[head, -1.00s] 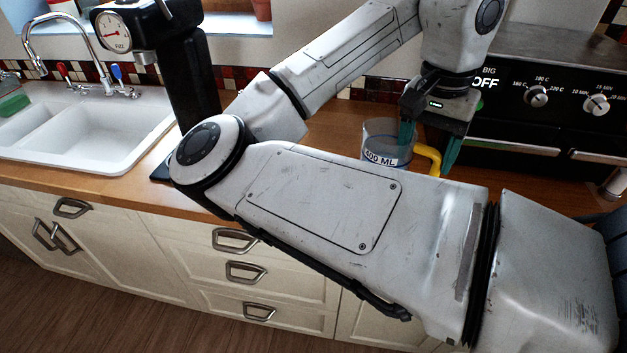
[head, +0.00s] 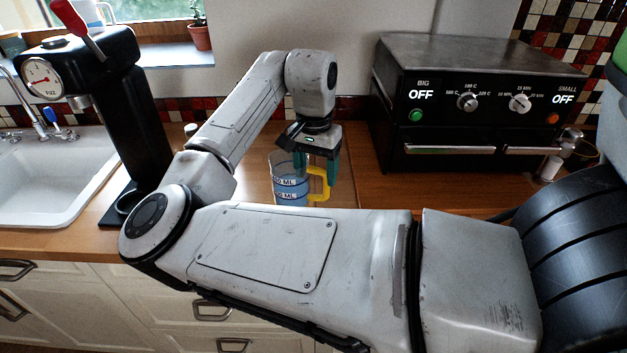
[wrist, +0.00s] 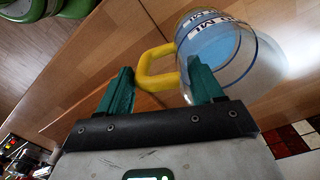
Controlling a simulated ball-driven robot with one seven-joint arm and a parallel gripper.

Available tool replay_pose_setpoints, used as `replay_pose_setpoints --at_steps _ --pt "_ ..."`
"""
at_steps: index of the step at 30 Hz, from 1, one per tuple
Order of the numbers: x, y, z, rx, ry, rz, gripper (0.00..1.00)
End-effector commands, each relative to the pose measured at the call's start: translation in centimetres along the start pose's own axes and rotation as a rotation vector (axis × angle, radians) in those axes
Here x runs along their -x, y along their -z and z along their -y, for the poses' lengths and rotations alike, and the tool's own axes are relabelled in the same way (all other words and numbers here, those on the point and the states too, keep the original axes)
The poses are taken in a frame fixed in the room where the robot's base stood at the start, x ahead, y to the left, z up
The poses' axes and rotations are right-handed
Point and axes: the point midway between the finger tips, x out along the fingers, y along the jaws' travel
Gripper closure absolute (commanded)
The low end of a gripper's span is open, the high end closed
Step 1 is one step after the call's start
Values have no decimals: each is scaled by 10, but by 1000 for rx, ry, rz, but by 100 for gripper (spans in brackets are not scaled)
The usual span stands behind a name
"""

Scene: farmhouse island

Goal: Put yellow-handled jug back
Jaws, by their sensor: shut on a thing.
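The clear jug (head: 286,182) has white measuring labels, a bluish lower part and a yellow handle (head: 319,182). It is upright over the wooden counter, between the black coffee machine and the oven. I cannot tell whether its base touches the wood. My gripper (head: 318,166) points down at the handle side and is shut on the jug. In the wrist view, the fingers of my gripper (wrist: 161,86) lie either side of the yellow handle (wrist: 156,68), and the right finger overlaps the wall of the jug (wrist: 225,50). My forearm partly covers the counter in front.
The small oven (head: 440,100) stands to the right. The black coffee machine (head: 140,120) and white sink (head: 50,180) are to the left. A plant pot (head: 200,37) sits on the sill. Bare counter (head: 360,180) lies between the jug and the oven.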

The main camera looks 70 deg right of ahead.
Motion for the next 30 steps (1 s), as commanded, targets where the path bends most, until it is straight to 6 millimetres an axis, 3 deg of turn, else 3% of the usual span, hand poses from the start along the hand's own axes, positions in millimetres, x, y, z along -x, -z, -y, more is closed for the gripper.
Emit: replay_pose_setpoints --at_steps 3,9,22,23,30 --pt "-10 3 9 3 1 1 100" --pt "-34 3 8 1 1 0 100" --pt "-42 3 8 1 1 -1 100" --pt "-42 3 8 1 1 0 32" --pt "-42 3 8 1 1 0 9"
